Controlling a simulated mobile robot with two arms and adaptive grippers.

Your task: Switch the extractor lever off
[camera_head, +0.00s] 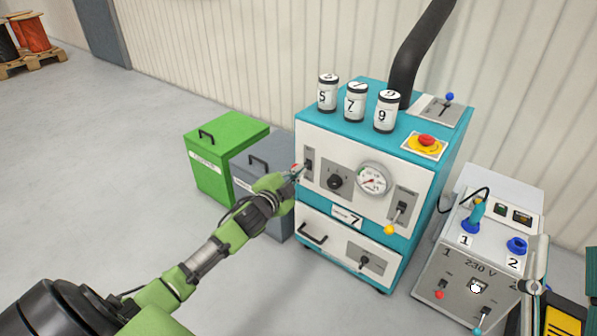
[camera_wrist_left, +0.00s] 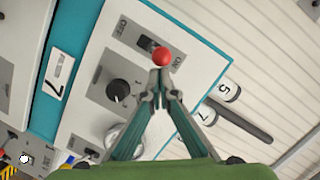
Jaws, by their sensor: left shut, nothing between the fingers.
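A teal and white machine (camera_head: 330,145) stands in the middle of the head view. A lever with a red ball (camera_wrist_left: 161,56) sits on its front plate, marked OFF and ON in the left wrist view; the ball appears nearer the ON mark. My left gripper (camera_head: 296,173) is shut and empty at this lever. In the wrist view its fingertips (camera_wrist_left: 160,76) are right by the ball; I cannot tell whether they touch. A yellow-ball lever (camera_head: 390,229) is on the same front, and a blue-ball lever (camera_head: 449,97) is on top beside the black duct (camera_head: 407,65).
A round gauge (camera_head: 373,179) and black knob (camera_head: 335,181) are close to the gripper. Numbered canisters (camera_head: 356,102) and an emergency button (camera_head: 425,143) are on top.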

